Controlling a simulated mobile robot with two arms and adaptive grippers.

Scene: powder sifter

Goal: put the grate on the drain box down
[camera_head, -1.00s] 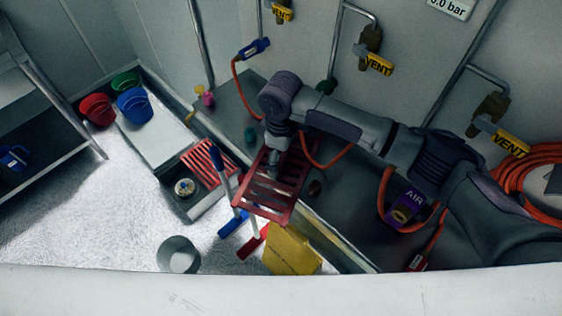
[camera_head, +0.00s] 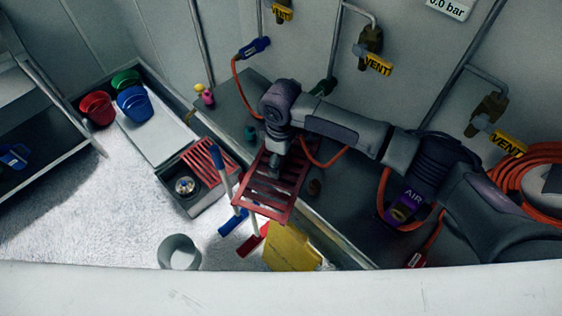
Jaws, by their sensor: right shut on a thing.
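A dark red slatted grate (camera_head: 262,206) hangs under my right gripper (camera_head: 276,165), which is shut on it near its far end. The grate is tilted in the picture and lies over the edge of the dark ledge. The drain box (camera_head: 198,203) is an open dark box in the floor, left of the held grate, with a round metal drain (camera_head: 185,187) inside. A second red slatted grate (camera_head: 208,160) covers the right far part of the box. The fingertips are partly hidden by the wrist. My left gripper is not in view.
Blue-handled and red brushes (camera_head: 254,241) and a yellow piece (camera_head: 290,250) lie close below the held grate. A grey bucket (camera_head: 179,253) stands on the floor. Coloured buckets (camera_head: 133,104) are at the far left. Orange hose (camera_head: 325,160) runs beside my arm.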

